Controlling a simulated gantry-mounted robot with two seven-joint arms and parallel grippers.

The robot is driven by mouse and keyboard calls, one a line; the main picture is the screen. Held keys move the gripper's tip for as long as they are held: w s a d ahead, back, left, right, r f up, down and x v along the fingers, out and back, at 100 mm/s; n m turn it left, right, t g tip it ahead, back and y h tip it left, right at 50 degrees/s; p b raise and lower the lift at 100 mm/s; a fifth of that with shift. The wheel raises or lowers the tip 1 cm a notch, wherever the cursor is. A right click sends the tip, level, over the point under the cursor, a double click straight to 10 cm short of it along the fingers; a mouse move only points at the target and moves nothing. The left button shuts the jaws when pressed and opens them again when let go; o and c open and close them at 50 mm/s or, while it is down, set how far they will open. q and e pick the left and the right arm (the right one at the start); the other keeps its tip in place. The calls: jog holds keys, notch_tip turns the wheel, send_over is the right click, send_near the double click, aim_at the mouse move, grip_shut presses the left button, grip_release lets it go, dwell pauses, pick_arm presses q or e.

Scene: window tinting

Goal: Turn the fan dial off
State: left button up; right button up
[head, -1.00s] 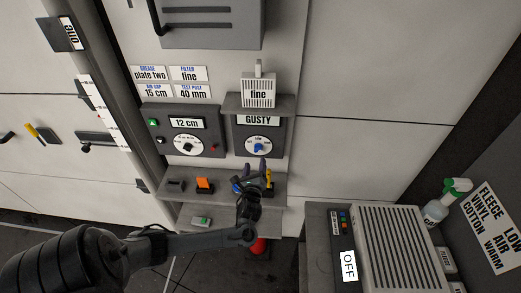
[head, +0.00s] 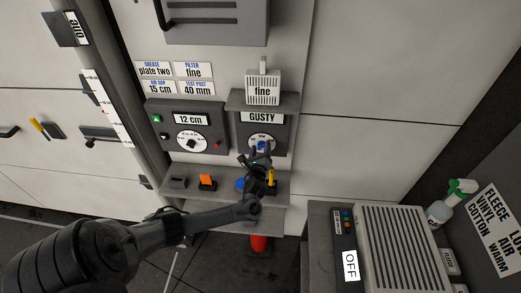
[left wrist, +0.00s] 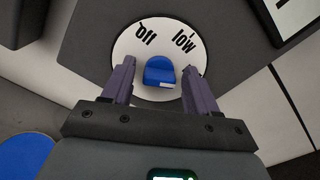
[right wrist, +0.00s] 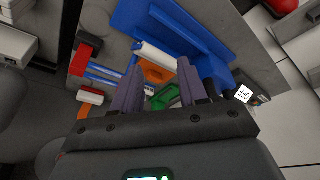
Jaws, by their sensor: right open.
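The fan dial is a blue knob (left wrist: 160,72) on a white round face marked "off" and "low" in the left wrist view. In the head view the white dial face (head: 253,140) sits on a grey panel under a "GUSTY" sign (head: 262,118). My left gripper (left wrist: 159,70) is open, with one finger on each side of the knob; I cannot tell whether they touch it. It also shows in the head view (head: 260,153), partly covering the dial. My right gripper (right wrist: 157,73) is open, seen only in the right wrist view.
A second panel with a "12 cm" display (head: 191,119) and its own dial stands to the left. Below is a grey shelf (head: 225,184) with small coloured items. In the right wrist view, blue, orange and green items lie beyond the right gripper.

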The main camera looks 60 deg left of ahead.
pick_arm(q)
jog(key=c, duration=0.9)
